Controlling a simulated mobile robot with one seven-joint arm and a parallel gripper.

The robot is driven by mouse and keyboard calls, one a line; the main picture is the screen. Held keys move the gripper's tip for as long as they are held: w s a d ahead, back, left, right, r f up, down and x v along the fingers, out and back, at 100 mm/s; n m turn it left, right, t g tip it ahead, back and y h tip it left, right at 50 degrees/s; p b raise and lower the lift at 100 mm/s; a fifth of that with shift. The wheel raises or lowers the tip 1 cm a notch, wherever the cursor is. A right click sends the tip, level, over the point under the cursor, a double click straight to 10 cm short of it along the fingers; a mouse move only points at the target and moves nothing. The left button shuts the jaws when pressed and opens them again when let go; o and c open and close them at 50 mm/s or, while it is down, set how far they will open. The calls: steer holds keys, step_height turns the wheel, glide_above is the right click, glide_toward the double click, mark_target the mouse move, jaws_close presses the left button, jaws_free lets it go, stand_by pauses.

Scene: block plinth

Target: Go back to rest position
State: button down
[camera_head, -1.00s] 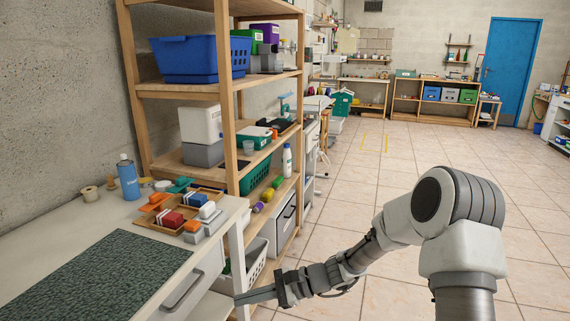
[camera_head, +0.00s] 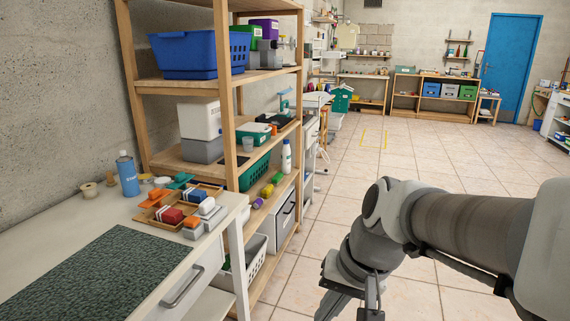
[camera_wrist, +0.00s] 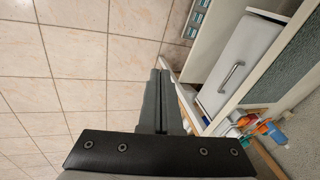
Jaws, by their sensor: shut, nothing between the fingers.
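My gripper shows in the wrist view (camera_wrist: 160,75) with its two dark fingers together and nothing between them. It hangs over the tiled floor, apart from the white workbench (camera_wrist: 220,70), which lies to its right in that view. In the head view, my arm is folded at the lower right, and its wrist end points down at the bottom edge. The fingertips are not clear there. The workbench (camera_head: 206,268) stands at the left with a wooden tray (camera_head: 150,216) of coloured blocks on it.
A dark green mat (camera_head: 85,275) covers the bench front, and a blue bottle (camera_head: 128,176) stands behind. Wooden shelves (camera_head: 232,110) with a blue basket (camera_head: 185,56) and bins rise beyond the bench. The tiled floor (camera_head: 420,160) at centre and right is open.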

steer(key=s+d+r+n+t+h, duration=0.25)
steer(key=s+d+r+t, duration=0.2)
steer(key=s+d, duration=0.3)
step_height(320, 180, up, 17)
steer(key=g+p, duration=0.1)
steer(key=p, duration=1.5)
steer(key=shift+w+f+p, duration=0.2)
steer(key=shift+w+p, duration=0.2)
steer(key=shift+w, duration=0.05)
steer(key=shift+m+h, duration=0.25)
